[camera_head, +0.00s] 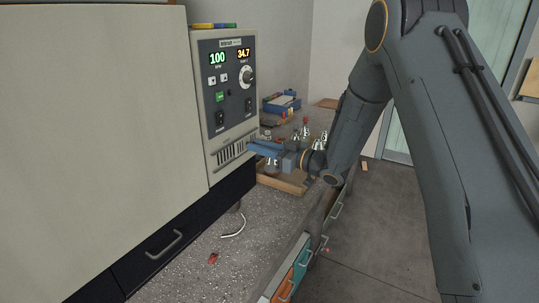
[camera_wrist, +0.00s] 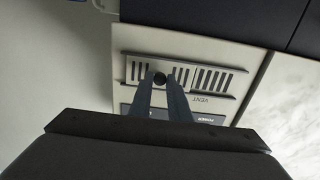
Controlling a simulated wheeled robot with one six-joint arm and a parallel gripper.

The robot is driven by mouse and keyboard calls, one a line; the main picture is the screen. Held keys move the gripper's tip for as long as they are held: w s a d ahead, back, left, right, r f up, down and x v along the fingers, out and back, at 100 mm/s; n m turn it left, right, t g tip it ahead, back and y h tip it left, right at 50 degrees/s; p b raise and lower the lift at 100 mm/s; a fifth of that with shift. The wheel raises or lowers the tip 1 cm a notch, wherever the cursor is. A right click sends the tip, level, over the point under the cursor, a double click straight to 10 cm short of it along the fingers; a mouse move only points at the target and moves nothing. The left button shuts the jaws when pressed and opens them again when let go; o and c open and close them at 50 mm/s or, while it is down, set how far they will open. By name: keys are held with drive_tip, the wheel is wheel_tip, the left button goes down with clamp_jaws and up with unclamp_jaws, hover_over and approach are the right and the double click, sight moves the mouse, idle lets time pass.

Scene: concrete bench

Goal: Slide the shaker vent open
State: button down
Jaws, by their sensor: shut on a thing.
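The shaker (camera_head: 228,90) is a large pale cabinet with a dark control panel, reading 100 and 34.7. Its vent (camera_head: 232,151) is a slotted grille low on the front, below the panel. In the wrist view the vent (camera_wrist: 185,76) shows upside down, with dark slots and a round black knob (camera_wrist: 160,80) in its left half. My gripper (camera_head: 251,147) reaches the vent's right end from the right in the head view. In the wrist view its two fingers (camera_wrist: 160,84) are closed on the knob, one on each side. The fingertips partly hide the slots behind.
A wooden tray (camera_head: 284,184) with several flasks (camera_head: 305,133) stands on the bench right of the shaker, beneath my arm. A blue box (camera_head: 282,103) is further back. A drawer handle (camera_head: 165,243) sticks out below the shaker.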

drive_tip(key=shift+w+d, duration=0.1)
drive_tip(key=shift+w, duration=0.1)
drive_tip(key=c, duration=1.7)
unclamp_jaws()
drive_tip(key=shift+w+d, duration=0.1)
drive_tip(key=shift+o, duration=0.2)
drive_tip(key=b+v, duration=0.1)
drive_tip(key=v, duration=0.6)
drive_tip(key=shift+s+d+b, duration=0.25)
drive_tip(key=shift+d+b, duration=0.05)
